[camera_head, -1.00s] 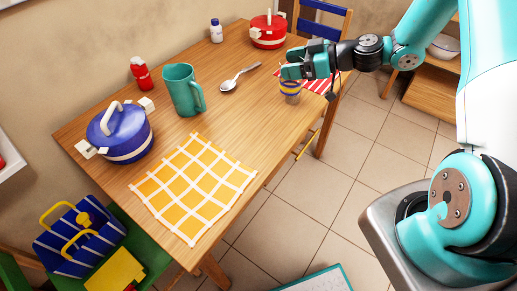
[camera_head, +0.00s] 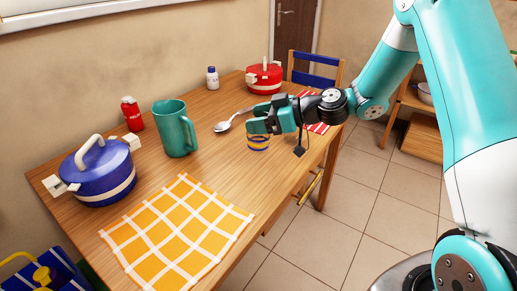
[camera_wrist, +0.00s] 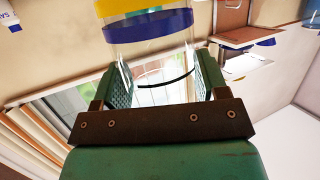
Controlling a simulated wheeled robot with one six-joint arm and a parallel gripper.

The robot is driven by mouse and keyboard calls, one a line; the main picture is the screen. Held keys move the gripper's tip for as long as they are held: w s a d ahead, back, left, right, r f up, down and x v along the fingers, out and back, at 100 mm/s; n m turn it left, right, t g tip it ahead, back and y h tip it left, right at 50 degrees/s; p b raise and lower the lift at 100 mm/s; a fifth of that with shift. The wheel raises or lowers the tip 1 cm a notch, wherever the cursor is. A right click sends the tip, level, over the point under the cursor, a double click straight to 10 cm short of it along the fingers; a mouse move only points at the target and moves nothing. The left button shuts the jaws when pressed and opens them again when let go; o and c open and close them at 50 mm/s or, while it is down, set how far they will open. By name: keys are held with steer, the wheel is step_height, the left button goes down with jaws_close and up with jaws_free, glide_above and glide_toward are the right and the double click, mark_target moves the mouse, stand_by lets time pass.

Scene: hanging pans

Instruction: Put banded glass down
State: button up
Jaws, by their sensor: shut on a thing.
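The banded glass (camera_head: 258,143) is a small clear glass with yellow and blue bands. My gripper (camera_head: 259,127) is shut on it near its rim, at the right part of the wooden table (camera_head: 222,104). The glass looks upright; I cannot tell whether its base touches the tabletop. In the wrist view, the clear part of the glass (camera_wrist: 150,50) sits between the two fingers of my gripper (camera_wrist: 155,83), with its bands (camera_wrist: 150,22) beyond them.
A blue pot (camera_head: 98,172), red pot (camera_head: 264,78) and yellow checked cloth (camera_head: 178,232) are also on the table. Bare wood surrounds the glass.

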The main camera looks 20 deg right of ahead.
mark_target(259, 146)
step_height(259, 146, down, 8)
steer(key=shift+f, duration=0.25)
steer(key=shift+f, duration=0.1)
steer(key=shift+f, duration=0.15)
steer(key=o, duration=1.2)
steer(key=shift+o, duration=0.2)
steer(key=shift+r, duration=0.2)
